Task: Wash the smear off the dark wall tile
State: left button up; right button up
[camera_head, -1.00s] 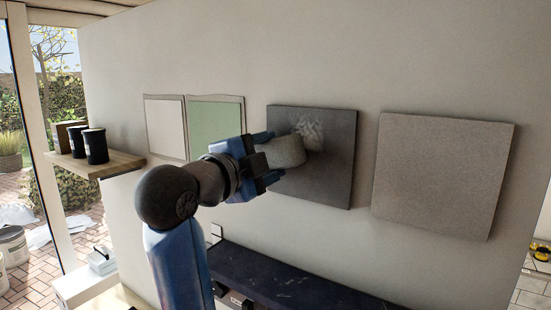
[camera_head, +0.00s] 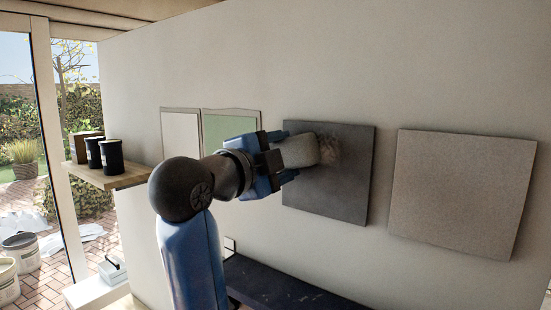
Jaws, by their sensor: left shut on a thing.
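The dark wall tile (camera_head: 345,195) hangs on the pale wall, right of the middle of the view. A faint brownish-grey smear (camera_head: 329,148) shows on its upper middle part. My left gripper (camera_head: 281,160) is shut on a pale grey sponge-like block (camera_head: 302,150). The block is at the tile's upper left part, just left of the visible smear and overlapping it in the view. I cannot tell for sure whether the block touches the tile. It may hide part of the smear. My right gripper is not in view.
A light grey tile (camera_head: 460,190) hangs to the right. A green panel (camera_head: 225,127) and a white panel (camera_head: 180,137) are to the left. A wooden shelf (camera_head: 115,177) holds dark cans (camera_head: 111,156). A dark bench top (camera_head: 275,288) runs below the tiles.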

pick_arm(q)
jog(key=shift+s+d, duration=1.2)
jog(key=shift+d, duration=0.45)
jog(key=shift+s+d, duration=1.15)
jog(key=shift+d, duration=0.5)
jog(key=shift+s+d, duration=1.2)
jog(key=shift+d, duration=0.45)
jog(key=shift+a, duration=0.1)
jog(key=shift+v, duration=2.85)
jog(key=shift+v, duration=1.5)
jog(key=shift+w+f, duration=0.1)
jog(key=shift+f, duration=0.05)
